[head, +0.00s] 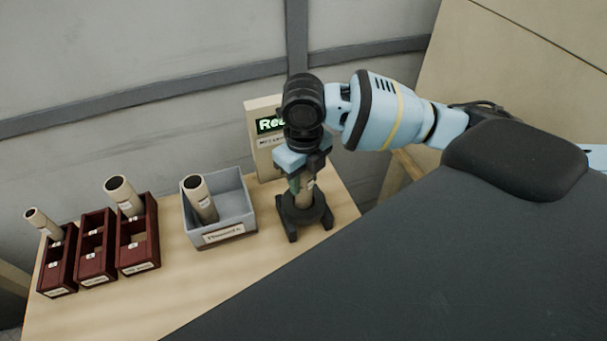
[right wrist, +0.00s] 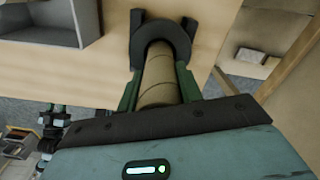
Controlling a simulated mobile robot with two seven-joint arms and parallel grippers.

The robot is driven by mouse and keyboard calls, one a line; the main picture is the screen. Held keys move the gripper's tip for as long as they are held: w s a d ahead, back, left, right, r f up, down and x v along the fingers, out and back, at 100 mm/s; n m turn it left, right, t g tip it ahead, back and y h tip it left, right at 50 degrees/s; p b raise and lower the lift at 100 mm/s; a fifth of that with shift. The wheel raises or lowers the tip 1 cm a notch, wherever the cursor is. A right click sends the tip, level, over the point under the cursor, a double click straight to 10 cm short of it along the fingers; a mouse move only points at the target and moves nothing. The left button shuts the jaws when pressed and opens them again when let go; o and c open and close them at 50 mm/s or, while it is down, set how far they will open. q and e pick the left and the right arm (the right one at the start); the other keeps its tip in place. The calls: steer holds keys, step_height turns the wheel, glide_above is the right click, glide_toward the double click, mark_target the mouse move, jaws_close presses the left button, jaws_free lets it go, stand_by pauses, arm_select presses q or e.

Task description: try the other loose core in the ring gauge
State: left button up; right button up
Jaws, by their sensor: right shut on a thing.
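My right gripper (head: 304,178) is shut on a brown cardboard core (head: 304,196). It holds the core upright at the dark ring gauge (head: 304,212) on the table. In the right wrist view the core (right wrist: 158,80) runs between the green fingers to the gauge's ring (right wrist: 163,32), and its far end is at the ring's opening. How deep it sits cannot be told. Another core (head: 201,198) leans in the grey bin (head: 238,205). A display (head: 268,125) behind the gauge is lit green, its text partly covered by my wrist. My left gripper is not in view.
Three dark red boxes stand on the left of the table: the left box (head: 57,272) and right box (head: 150,245) each hold a core, and the middle box (head: 96,262) shows none. The table front (head: 200,300) is clear. A grey wall (head: 150,60) stands behind.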

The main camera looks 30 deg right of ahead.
steer(key=shift+f, duration=1.25)
stand_by(1.6)
stand_by(1.4)
steer(key=o, duration=1.1)
steer(key=shift+c, duration=0.2)
steer(key=shift+r, duration=0.15)
step_height(320, 180, up, 8)
steer(key=shift+f, duration=0.25)
